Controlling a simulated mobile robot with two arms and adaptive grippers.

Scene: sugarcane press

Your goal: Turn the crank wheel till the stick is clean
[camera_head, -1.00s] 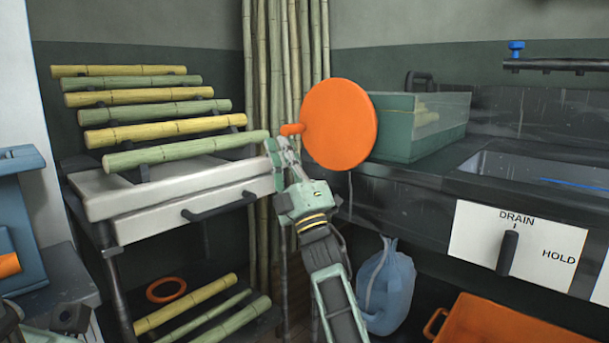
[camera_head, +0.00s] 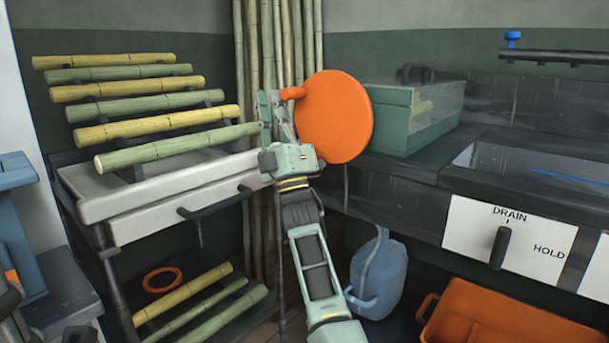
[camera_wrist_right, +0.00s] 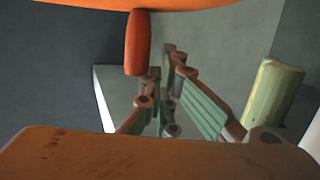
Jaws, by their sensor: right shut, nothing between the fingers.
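The orange crank wheel (camera_head: 338,122) stands upright in the middle of the head view. Its short orange handle (camera_head: 292,93) sticks out at its upper left; the handle also shows in the right wrist view (camera_wrist_right: 137,42). My right gripper (camera_head: 270,97) is shut and empty, its fingers pointing up beside the handle. I cannot tell whether they touch it. In the right wrist view, the fingertips (camera_wrist_right: 170,58) are just right of the handle's end. Dark parts at the lower left edge seem to be my left gripper (camera_head: 82,336), mostly cut off. I cannot tell which stick is meant.
Several yellow and green cane sticks (camera_head: 150,134) lie on a rack left of the wheel, above a white drawer (camera_head: 165,198). A green clear-topped box (camera_head: 390,125) stands right of the wheel. A blue jug (camera_head: 379,275) and an orange crate (camera_head: 480,318) are below.

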